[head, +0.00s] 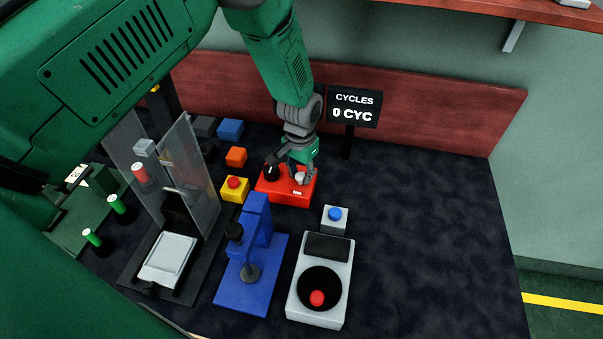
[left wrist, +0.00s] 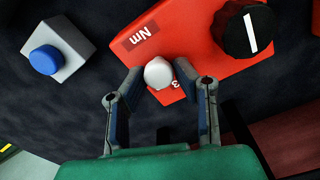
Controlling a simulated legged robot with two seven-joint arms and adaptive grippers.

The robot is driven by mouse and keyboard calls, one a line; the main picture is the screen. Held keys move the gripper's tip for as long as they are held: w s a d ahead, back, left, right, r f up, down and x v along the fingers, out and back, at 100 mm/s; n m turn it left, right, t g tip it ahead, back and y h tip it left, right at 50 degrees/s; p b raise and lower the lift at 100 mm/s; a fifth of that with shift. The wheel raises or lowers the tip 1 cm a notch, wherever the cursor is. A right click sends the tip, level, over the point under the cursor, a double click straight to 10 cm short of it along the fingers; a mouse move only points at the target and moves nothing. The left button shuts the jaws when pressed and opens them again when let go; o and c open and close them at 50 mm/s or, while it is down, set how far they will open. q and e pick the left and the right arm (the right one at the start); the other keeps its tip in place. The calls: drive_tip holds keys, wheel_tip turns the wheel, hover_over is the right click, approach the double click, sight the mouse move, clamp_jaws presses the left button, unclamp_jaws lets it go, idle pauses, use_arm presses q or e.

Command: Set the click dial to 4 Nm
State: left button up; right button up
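The click dial (left wrist: 158,73) is a small white knob on a red box (left wrist: 205,48) with an "Nm" label. A digit that looks like 3 shows beside the dial, partly hidden; the dial's setting is not readable. My left gripper (left wrist: 160,76) has its two fingers on either side of the dial, open, with a small gap seeming to show at each side. In the head view, my left gripper (head: 299,170) reaches down from above onto the red box (head: 287,194), at the white dial (head: 300,178). My right gripper is not in view.
A black knob with a white line (left wrist: 248,32) sits on the same box, close to the dial. A blue-button box (head: 335,219), a blue press (head: 254,270), a yellow box with a red button (head: 235,189) and a "0 CYC" display (head: 354,107) stand around. The mat's right side is clear.

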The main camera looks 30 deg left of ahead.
sight(300, 174)
use_arm(q)
drive_tip(key=shift+o, duration=1.2)
drive_tip(key=shift+w+a+r, duration=0.1)
drive_tip(key=shift+r, duration=0.05)
wheel_tip(300, 174, up, 12)
